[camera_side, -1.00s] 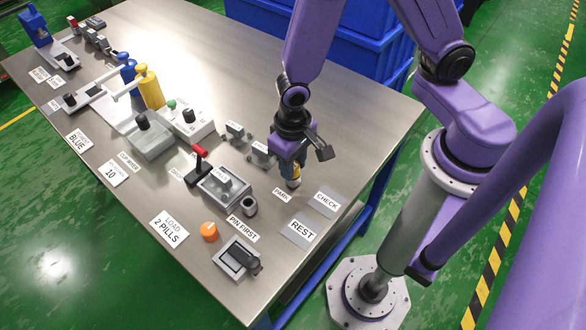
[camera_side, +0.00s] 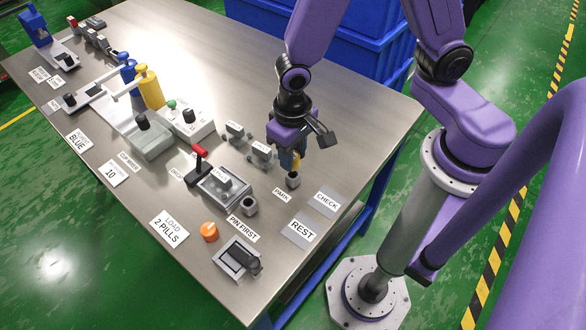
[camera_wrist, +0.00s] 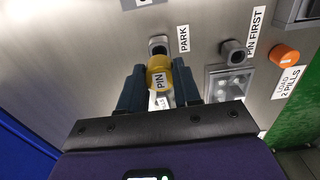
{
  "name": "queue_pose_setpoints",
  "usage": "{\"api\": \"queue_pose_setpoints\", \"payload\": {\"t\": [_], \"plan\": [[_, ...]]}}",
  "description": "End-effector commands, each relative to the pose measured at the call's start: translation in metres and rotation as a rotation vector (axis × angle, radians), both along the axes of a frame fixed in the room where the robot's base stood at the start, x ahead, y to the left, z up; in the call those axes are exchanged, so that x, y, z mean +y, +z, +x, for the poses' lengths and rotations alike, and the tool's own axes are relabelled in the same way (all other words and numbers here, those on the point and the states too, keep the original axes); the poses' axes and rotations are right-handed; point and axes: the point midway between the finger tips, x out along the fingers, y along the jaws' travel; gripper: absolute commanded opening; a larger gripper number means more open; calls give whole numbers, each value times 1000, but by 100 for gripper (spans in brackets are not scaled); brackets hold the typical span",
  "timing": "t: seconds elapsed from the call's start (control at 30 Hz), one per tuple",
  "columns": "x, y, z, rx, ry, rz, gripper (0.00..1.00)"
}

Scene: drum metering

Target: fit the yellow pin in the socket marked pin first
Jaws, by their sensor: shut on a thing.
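The yellow pin (camera_wrist: 159,75), with a PIN label on it, is between the two fingers of my gripper (camera_wrist: 160,92) in the wrist view. My gripper (camera_side: 292,158) is shut on it, and a bit of yellow shows in the side view (camera_side: 296,164). The pin is just above the grey socket marked PARK (camera_side: 293,181); I cannot tell whether its lower end is clear of it. The socket marked PIN FIRST (camera_side: 249,206) is nearer the front of the table and looks empty; it also shows in the wrist view (camera_wrist: 232,52).
A clear-lidded tray (camera_side: 224,188) and a lever with a red handle (camera_side: 199,160) stand beside the PIN FIRST socket. An orange cap (camera_side: 209,231) and a grey switch box (camera_side: 238,258) lie farther front. The CHECK (camera_side: 327,202) and REST (camera_side: 300,231) labels lie on clear table.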

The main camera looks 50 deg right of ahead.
Motion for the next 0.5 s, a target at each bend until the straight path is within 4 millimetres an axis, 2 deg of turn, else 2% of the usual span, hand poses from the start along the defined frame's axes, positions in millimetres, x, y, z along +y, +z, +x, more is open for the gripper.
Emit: {"api": "queue_pose_setpoints", "payload": {"t": [0.5], "plan": [[0,18,0,0,0,0,0]]}}
